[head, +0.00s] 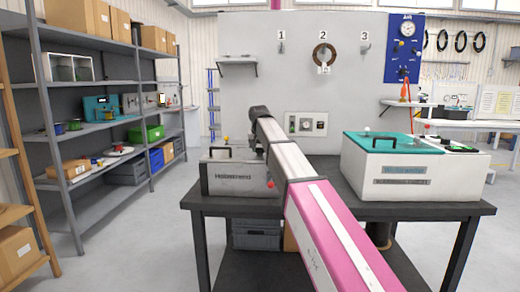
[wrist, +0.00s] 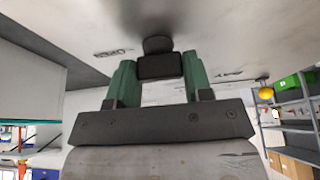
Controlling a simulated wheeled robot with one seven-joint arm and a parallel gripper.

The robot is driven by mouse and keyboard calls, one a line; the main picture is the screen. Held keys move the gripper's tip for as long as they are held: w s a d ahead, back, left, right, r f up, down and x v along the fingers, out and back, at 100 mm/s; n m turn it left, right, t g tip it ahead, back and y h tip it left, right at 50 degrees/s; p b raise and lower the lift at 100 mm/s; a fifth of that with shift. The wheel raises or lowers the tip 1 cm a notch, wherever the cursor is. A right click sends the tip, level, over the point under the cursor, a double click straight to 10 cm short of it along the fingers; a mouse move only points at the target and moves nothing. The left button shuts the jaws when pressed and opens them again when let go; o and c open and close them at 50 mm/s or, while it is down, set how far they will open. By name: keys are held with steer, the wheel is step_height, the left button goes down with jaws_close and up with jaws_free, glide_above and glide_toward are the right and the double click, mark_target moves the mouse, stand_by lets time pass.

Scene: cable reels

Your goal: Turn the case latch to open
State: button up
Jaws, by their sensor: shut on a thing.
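The case (head: 235,180) is a grey metal box with a black handle on the left of the dark workbench. Its pale face (wrist: 240,40) fills the top of the wrist view, with faint lettering on either side of the latch. The latch (wrist: 157,44) is a small black knob with a block-shaped grip. My gripper (wrist: 159,63) has its two green fingers on either side of the grip, shut on it. In the head view my arm reaches over the bench to the case and hides part of it and the fingers.
A white unit with a teal lid (head: 378,142) stands on the right of the workbench (head: 430,210). Shelving (head: 90,130) with boxes and bins runs along the left. A grey wall panel (head: 240,95) with numbered hooks stands behind. Floor is clear left of the bench.

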steer(key=o, duration=0.9)
steer(key=v, duration=1)
steer(key=shift+s+r, duration=0.15)
steer(key=shift+r, duration=0.2)
